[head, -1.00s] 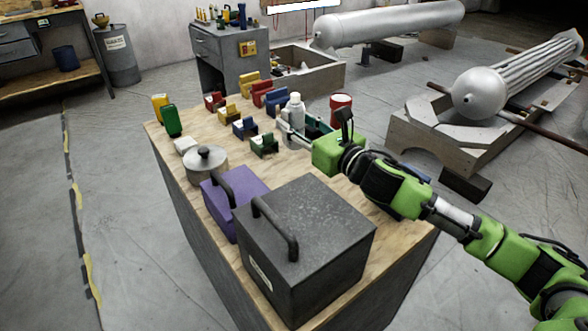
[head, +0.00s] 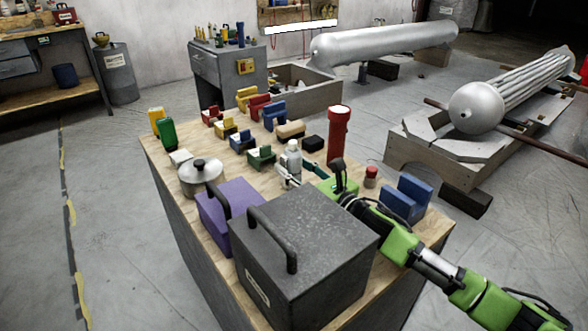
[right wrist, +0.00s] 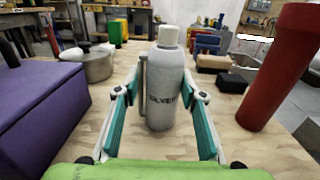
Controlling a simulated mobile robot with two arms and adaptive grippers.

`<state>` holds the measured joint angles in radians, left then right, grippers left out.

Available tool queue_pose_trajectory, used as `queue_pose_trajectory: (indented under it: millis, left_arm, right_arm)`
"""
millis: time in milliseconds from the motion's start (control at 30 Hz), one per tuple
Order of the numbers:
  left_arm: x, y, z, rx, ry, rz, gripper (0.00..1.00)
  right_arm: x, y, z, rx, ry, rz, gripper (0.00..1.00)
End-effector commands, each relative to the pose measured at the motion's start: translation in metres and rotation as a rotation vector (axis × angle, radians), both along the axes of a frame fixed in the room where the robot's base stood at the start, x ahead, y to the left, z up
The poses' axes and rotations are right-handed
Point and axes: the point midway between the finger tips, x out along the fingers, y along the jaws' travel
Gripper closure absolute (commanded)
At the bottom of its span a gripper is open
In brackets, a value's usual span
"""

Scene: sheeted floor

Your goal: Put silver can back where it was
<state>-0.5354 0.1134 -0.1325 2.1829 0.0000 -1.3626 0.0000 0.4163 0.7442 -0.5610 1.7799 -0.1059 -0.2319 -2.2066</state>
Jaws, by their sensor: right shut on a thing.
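The silver can (head: 291,158) is a grey-white bottle shape with a pale cap and part of a dark label showing. My right gripper (head: 293,174) is shut on it, with its fingers on both sides of the body. In the right wrist view the can (right wrist: 166,88) is upright between the teal finger pads. Its base is at or just above the wooden tabletop; I cannot tell whether it touches. My left gripper is not in view.
A black box (head: 308,245) and purple box (head: 229,203) stand in front, with a lidded pot (head: 200,178) left. A red flashlight (head: 338,135) stands behind right. Blue blocks (head: 407,197) are at the right edge. Small coloured blocks fill the back; bare wood lies around the can.

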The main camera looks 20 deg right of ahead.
Motion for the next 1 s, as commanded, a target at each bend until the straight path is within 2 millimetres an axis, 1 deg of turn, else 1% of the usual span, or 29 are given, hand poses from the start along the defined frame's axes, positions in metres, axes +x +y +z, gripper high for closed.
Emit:
queue_pose_trajectory:
  millis: [133,333,367,400,733,867,1000]
  left_arm:
    - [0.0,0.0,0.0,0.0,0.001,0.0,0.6]
    - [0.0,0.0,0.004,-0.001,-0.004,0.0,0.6]
    - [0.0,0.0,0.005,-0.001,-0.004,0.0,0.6]
    - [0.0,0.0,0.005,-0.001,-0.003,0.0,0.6]
    - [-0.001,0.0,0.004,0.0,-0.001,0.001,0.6]
    - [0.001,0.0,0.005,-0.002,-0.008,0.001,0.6]
    - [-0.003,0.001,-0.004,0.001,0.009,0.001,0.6]
  right_arm:
    - [0.0,0.0,0.002,0.0,-0.003,0.0,0.7]
    - [0.0,0.0,-0.001,0.001,-0.002,0.0,0.7]
    - [0.0,0.0,-0.002,0.001,0.0,0.0,0.55]
    - [0.0,0.0,-0.002,0.001,0.0,0.0,0.46]
    - [0.0,0.0,-0.002,0.0,0.0,0.0,0.46]
    - [0.0,0.0,0.002,0.0,0.0,0.0,0.46]
    - [-0.019,-0.008,-0.002,-0.002,0.003,-0.001,0.46]
